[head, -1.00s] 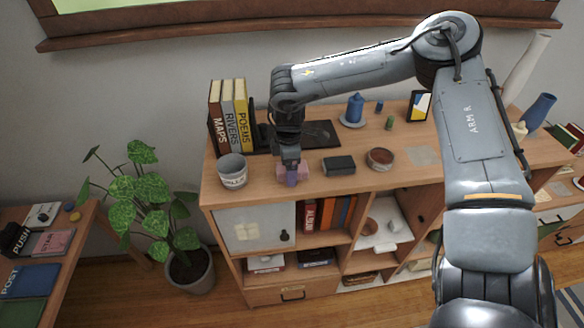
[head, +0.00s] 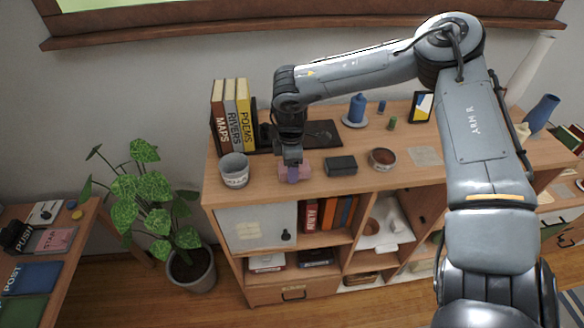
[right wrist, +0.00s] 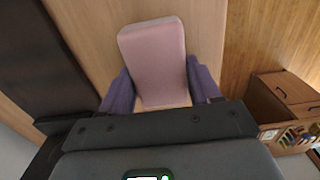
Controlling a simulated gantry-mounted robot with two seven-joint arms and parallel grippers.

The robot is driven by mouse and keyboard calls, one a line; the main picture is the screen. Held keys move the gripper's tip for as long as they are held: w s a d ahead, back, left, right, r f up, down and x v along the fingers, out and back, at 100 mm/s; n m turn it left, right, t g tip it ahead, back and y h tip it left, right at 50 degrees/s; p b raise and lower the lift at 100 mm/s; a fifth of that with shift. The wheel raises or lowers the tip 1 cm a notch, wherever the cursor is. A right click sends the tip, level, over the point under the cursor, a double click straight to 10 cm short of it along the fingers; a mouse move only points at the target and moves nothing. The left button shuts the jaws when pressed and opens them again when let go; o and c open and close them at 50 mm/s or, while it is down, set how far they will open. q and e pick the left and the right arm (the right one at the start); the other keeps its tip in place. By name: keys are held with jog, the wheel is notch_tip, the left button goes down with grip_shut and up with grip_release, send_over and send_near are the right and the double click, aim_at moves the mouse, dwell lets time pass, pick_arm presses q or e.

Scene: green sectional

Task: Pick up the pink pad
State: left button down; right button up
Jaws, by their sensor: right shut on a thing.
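The pink pad (right wrist: 155,58) is a small rounded block, seen in the right wrist view between the two purple fingers of my right gripper (right wrist: 160,95). In the head view the pad (head: 304,170) shows at the front edge of the shelf top, partly hidden by my right gripper (head: 292,174). The gripper points down and is shut on the pad. I cannot tell whether the pad touches the wood or is slightly above it. My left gripper is not in view.
Upright books (head: 232,117) and a black tray (head: 318,135) are behind. A brown bowl (head: 382,159) is further right. A potted plant (head: 150,200) stands left of the shelf.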

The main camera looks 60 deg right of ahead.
notch_tip(320, 180, up, 28)
dwell(0.4)
jog(key=shift+f, duration=0.1)
jog(key=o, duration=0.3)
jog(key=shift+c, duration=1)
jog(key=shift+s, duration=0.1)
